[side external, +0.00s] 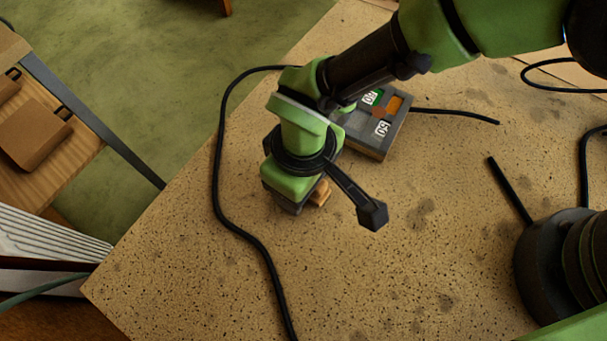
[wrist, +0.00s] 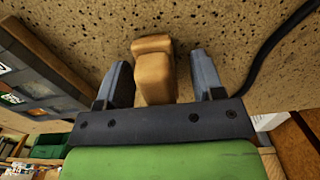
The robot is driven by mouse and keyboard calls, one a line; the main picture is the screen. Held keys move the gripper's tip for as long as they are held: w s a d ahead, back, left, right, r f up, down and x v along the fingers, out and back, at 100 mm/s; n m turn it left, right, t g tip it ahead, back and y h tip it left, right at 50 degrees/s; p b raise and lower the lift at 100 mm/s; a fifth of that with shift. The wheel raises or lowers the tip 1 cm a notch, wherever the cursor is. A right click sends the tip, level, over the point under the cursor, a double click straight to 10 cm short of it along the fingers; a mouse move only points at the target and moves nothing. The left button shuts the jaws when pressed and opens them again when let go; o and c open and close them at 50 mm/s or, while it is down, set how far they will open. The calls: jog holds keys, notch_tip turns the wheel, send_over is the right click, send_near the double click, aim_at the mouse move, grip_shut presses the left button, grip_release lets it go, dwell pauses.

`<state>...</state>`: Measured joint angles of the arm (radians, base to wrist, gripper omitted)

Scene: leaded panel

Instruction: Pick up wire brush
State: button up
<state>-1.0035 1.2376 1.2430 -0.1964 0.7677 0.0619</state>
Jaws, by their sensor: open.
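A tan wooden piece, which I take for the wire brush (wrist: 154,78), lies between my fingers in the wrist view, with a wider block at its far end. No bristles show. In the side view, a small part of the wire brush (side external: 320,193) shows beside my gripper (side external: 295,203), which hides the rest. My gripper (wrist: 160,60) is open and points down close to the table. One finger is on each side of the wood, with a visible gap at each side.
A grey control box (side external: 377,147) with orange and green parts stands just behind my gripper on the speckled table (side external: 400,270). A black cable (side external: 216,165) curves along the left side. The table's front middle is clear.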

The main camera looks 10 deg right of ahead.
jog(key=c, duration=1)
notch_tip(320, 180, up, 10)
jog(key=shift+r, duration=0.1)
